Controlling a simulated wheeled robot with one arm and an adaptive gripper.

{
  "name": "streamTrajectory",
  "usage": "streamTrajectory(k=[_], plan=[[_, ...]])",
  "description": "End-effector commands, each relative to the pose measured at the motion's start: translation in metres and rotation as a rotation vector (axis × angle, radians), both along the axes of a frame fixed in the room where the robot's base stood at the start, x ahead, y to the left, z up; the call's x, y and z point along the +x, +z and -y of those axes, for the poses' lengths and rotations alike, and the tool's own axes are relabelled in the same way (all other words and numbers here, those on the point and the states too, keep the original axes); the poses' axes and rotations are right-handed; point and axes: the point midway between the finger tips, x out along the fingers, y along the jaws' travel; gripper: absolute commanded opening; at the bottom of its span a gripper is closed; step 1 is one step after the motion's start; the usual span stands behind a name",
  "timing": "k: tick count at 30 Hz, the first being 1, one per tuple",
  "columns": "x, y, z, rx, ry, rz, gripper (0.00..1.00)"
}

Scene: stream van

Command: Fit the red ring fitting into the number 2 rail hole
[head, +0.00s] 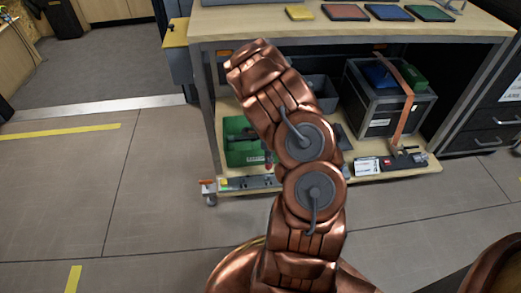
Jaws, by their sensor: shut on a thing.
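My copper arm rises through the middle of the head view and hides much of the cart's lower shelf. My gripper is not visible; the arm links cover the area where its end would be. A grey rail-like strip (248,183) with small coloured marks lies along the front left edge of the lower shelf. Its holes and numbers are too small to read. A small reddish spot (268,165) shows just above the strip beside my arm; I cannot tell whether it is the red ring fitting.
A green bin (238,153) stands on the shelf's left, a black crate (385,112) with an orange strap on its right. The cart's wooden top (380,28) holds coloured trays. A dark drawer cabinet (490,125) stands at right. The floor at left is clear.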

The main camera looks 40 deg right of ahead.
Motion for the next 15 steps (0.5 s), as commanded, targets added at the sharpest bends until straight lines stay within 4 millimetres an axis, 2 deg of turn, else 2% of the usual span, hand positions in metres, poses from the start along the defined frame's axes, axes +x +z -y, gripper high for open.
streamTrajectory(k=[6,15], plan=[[-0.0004,0.0008,-0.003,0.003,-0.098,-0.003,0.0],[-0.0004,-0.0005,-0.0023,0.001,-0.108,-0.002,0.0]])
